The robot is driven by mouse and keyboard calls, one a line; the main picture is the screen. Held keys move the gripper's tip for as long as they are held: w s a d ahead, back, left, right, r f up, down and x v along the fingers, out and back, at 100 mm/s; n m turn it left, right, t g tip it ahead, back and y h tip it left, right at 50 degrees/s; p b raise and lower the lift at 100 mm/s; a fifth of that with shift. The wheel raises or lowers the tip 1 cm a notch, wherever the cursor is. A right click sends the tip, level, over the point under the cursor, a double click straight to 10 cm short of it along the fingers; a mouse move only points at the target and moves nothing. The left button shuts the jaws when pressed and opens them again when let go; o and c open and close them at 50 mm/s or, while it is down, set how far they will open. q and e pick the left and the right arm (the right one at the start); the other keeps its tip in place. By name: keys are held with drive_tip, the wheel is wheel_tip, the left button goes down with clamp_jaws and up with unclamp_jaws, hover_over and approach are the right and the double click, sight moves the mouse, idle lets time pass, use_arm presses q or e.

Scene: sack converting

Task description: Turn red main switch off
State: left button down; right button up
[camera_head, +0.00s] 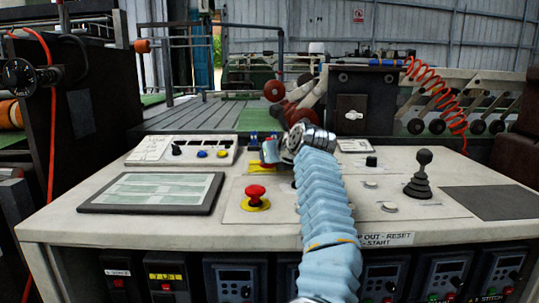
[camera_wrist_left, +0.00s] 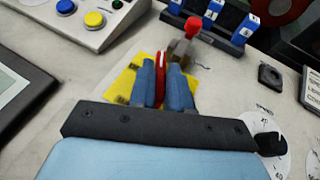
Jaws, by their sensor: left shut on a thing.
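The red main switch (camera_wrist_left: 160,72) is a narrow red handle on a yellow plate (camera_wrist_left: 122,86), seen in the left wrist view. The two blue fingers of my left gripper (camera_wrist_left: 163,80) are shut on the handle, one on each side. In the head view my left gripper (camera_head: 268,155) is at the back middle of the console, with my light blue arm reaching up from below. There the switch is mostly hidden by the gripper. My right gripper is in neither view.
A red mushroom button (camera_head: 256,191) on a yellow base stands in front of the gripper. A flat screen (camera_head: 152,192) lies left, a black joystick (camera_head: 423,175) right. A lever with a red knob (camera_wrist_left: 193,26) stands just behind the switch. A button box (camera_head: 184,151) is back left.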

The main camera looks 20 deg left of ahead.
use_arm(q)
drive_tip(key=shift+f, duration=0.1)
idle(0.3)
drive_tip(key=c, duration=1.2)
unclamp_jaws()
drive_tip(key=shift+w, duration=0.1)
drive_tip(key=shift+o, duration=0.2)
drive_tip(key=v, duration=1.4)
drive_tip(key=shift+a, duration=0.1)
